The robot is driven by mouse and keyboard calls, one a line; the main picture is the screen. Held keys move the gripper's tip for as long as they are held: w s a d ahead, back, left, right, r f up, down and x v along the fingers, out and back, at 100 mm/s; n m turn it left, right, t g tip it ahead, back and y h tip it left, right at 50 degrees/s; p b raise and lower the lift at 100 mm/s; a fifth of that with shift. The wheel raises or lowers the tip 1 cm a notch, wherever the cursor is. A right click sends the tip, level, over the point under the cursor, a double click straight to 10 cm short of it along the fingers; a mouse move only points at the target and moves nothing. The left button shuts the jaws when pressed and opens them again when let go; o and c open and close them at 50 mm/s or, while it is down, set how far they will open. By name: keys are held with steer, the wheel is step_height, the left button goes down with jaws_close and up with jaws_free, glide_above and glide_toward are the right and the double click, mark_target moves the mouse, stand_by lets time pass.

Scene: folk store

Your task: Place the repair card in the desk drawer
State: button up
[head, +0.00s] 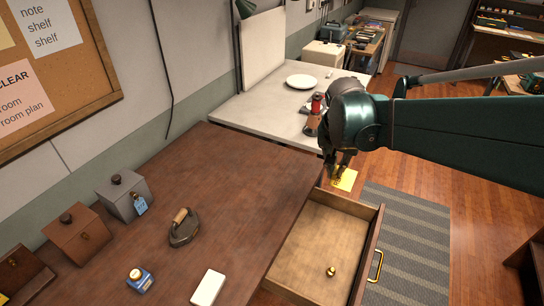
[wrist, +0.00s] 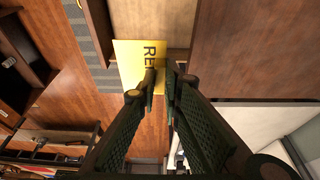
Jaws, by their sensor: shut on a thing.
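My gripper (head: 340,163) is shut on the repair card (head: 345,178), a yellow card with dark lettering. In the head view the card hangs below my gripper, just past the far end of the open desk drawer (head: 308,245). In the wrist view my fingers (wrist: 161,75) pinch the edge of the card (wrist: 130,58), and the letters "RE" show beside them. There the card overlaps the drawer's wall and floor. The drawer is pulled out from the brown desk (head: 225,165); a small brass object (head: 331,271) lies in it near the front.
On the desk stand an old iron (head: 184,228), a grey box with a blue tag (head: 125,195), a brown box (head: 77,234), an ink bottle (head: 139,279) and a white block (head: 208,288). A pale table (head: 262,110) with a plate (head: 301,81) is beyond. Most of the drawer floor is clear.

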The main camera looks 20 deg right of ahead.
steer(key=shift+s+d+f+b, duration=0.1)
steer(key=shift+s+f+b, duration=0.05)
steer(key=shift+s, duration=0.3)
steer(key=shift+s+d+f+b, duration=0.1)
steer(key=shift+s+f+b, duration=0.05)
steer(key=shift+s, duration=0.3)
steer(key=shift+f, duration=0.3)
glide_above(326, 232)
step_height(326, 232, down, 19)
steer(key=shift+s+a, duration=0.35)
steer(key=shift+a, duration=0.05)
steer(key=shift+f+b, duration=0.95)
steer(key=shift+f, duration=1.95)
steer(key=shift+f, duration=0.1)
steer(key=shift+f+b, duration=0.75)
steer(key=shift+f, duration=1.2)
steer(key=shift+f, duration=0.15)
steer(key=o, duration=0.7)
